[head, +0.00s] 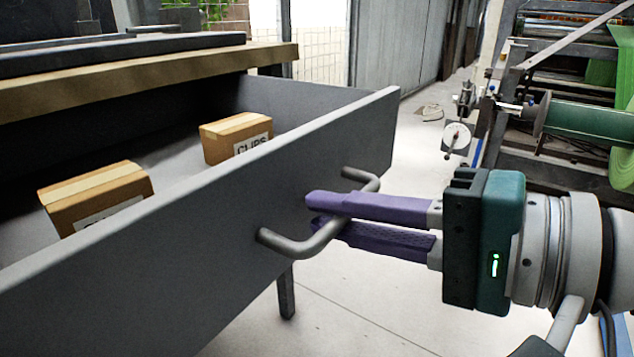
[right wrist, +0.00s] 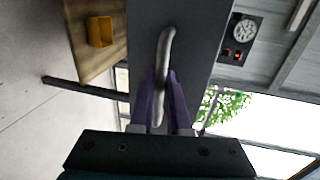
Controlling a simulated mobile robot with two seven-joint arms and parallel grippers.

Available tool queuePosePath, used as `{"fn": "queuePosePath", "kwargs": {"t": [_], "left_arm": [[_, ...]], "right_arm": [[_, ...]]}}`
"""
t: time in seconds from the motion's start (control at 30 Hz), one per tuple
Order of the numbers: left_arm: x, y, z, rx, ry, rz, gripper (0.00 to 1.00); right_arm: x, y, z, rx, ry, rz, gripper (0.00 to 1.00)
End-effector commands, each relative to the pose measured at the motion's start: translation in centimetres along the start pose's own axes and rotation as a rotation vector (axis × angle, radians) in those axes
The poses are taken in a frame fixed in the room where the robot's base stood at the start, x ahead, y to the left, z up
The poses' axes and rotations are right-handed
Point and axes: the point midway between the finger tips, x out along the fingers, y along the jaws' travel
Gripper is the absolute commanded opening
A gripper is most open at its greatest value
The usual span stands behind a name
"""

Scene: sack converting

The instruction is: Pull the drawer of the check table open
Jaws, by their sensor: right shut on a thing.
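The grey drawer (head: 230,190) of the check table (head: 150,80) stands well open, and its inside shows from above. Its bar handle (head: 290,246) is on the front panel. My right gripper (head: 325,208) has its purple fingers shut on the handle, one above and one below the bar. In the right wrist view the handle (right wrist: 165,50) runs between the two fingers (right wrist: 163,95). My left gripper is in neither view.
Two cardboard boxes, one labelled CLIPS (head: 235,138) and one nearer (head: 97,195), lie in the drawer. A machine with a green roll (head: 590,122) stands at the right. The floor (head: 350,310) below the handle is clear, beside a table leg (head: 286,292).

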Motion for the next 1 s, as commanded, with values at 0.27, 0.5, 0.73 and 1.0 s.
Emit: {"fn": "queuePosePath", "kwargs": {"t": [0.27,0.5,0.73,1.0], "left_arm": [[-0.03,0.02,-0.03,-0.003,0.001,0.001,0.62],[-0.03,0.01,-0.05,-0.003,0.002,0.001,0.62],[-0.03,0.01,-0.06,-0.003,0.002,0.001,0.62],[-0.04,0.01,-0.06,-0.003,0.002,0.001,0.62]], "right_arm": [[-0.44,0.13,0.01,0.001,-0.001,0.001,0.0],[-0.43,0.12,0.0,0.001,0.0,0.001,0.0],[-0.42,0.11,0.0,0.001,0.0,0.001,0.38],[-0.43,0.1,-0.01,0.0,0.0,0.0,0.45]]}}
